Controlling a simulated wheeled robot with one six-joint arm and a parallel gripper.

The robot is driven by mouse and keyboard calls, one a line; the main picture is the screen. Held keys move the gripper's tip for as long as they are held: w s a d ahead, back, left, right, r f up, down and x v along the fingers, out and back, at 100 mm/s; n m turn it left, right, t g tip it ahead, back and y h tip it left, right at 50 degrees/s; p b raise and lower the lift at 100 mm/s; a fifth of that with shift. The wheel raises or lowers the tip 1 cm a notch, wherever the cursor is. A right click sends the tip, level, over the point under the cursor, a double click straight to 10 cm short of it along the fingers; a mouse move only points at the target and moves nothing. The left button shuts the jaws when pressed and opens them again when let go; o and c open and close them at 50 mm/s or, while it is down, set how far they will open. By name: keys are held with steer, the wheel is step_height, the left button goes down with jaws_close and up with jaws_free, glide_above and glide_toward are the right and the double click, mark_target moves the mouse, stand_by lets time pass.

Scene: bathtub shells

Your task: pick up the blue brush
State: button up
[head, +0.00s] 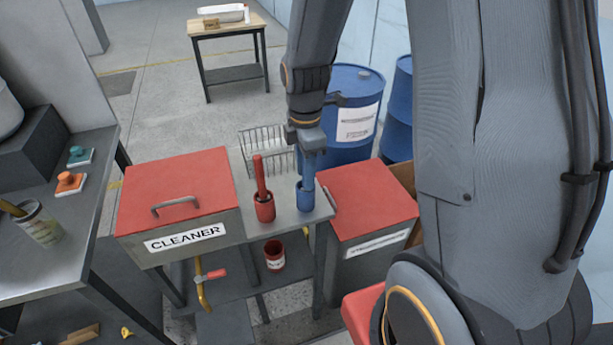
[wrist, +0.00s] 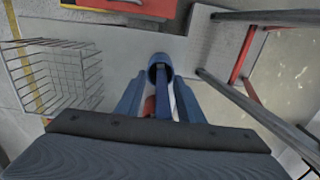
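The blue brush (head: 308,171) stands upright in a blue cup (head: 305,199) on a small metal table. My gripper (head: 309,148) is directly above it, pointing down at the top of its handle. In the wrist view, the blue handle (wrist: 164,104) lies between the two blue fingers of my gripper (wrist: 158,92), and the blue cup (wrist: 160,66) shows beyond the fingertips. The fingers are apart, with a gap at the handle, so my gripper looks open. The top of the handle is partly hidden by my gripper.
A red brush (head: 261,178) stands in a red cup (head: 265,207) close left of the blue one. A wire basket (head: 266,147) is behind. Red-lidded bins (head: 180,187) (head: 366,205) flank the table. Blue barrels (head: 352,107) stand behind.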

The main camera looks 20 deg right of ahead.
steer(key=shift+f, duration=0.2)
jaws_close()
steer(key=shift+r, duration=0.15)
